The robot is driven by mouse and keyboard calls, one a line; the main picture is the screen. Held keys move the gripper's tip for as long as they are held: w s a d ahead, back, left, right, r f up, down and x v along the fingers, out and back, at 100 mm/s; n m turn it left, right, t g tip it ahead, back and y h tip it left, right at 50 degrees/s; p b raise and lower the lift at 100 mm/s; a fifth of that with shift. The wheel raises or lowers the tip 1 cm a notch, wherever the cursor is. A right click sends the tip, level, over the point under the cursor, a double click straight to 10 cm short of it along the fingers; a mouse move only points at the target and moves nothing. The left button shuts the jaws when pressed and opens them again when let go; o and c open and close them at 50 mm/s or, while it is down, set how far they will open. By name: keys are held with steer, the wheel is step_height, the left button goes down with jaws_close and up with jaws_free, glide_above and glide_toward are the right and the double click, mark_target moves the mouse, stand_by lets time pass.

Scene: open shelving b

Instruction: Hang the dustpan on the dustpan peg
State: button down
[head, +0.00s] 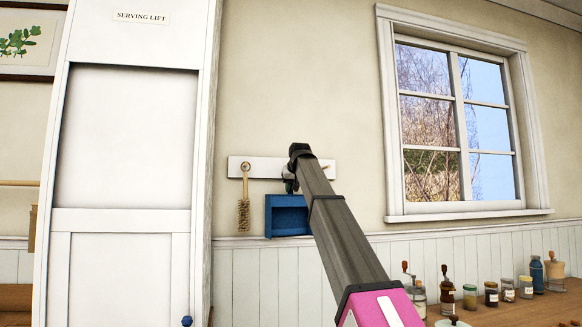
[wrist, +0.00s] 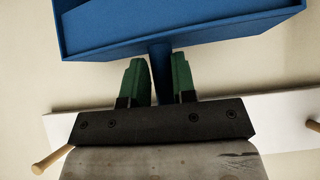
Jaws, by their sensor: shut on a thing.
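The blue dustpan (head: 285,213) is held against the wall area just below the peg rail, pan downward in the head view. My gripper (head: 291,186) is shut on its handle. In the wrist view the dustpan (wrist: 180,35) fills the top, and its blue handle runs between the two green fingers of my gripper (wrist: 160,82). The white peg rail (head: 262,167) is on the wall behind. A wooden peg (wrist: 52,159) shows at lower left in the wrist view, and part of another (wrist: 313,126) at the right edge. My gripper hides the handle's end and the rail's middle.
A brush (head: 243,212) hangs from the rail's left peg, beside the dustpan. The white serving lift (head: 130,160) stands to the left. A window (head: 458,120) is to the right. Several jars (head: 491,294) and mills stand along the lower right.

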steer(key=shift+f, duration=0.4)
stand_by(0.8)
steer(key=c, duration=0.8)
jaws_free()
steer(key=shift+c, duration=0.2)
steer(key=v, duration=1)
steer(key=shift+s+r, duration=0.25)
steer(key=shift+r, duration=0.05)
steer(key=shift+d, duration=0.1)
